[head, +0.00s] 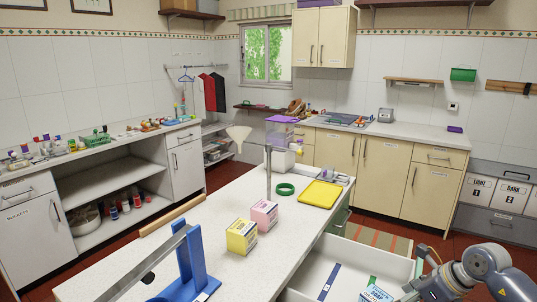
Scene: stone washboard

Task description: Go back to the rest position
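My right arm comes in at the bottom right corner. Its gripper (416,275) is at the right edge of an open white drawer (340,256), above or beside its rim. The fingers are small and partly cut off, so I cannot tell whether they are open or shut. I see nothing clearly held in it. A white, blue and green soap box (375,293) is in the drawer, to the left of the gripper and apart from it in the picture. My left gripper is not in view.
The drawer sticks out from the white-topped island (190,226). On the island are a yellow box (241,236), a pink box (264,215), a green ring (285,189), a yellow tray (321,194) and a blue stand (190,265). Labelled bins (495,195) stand at right.

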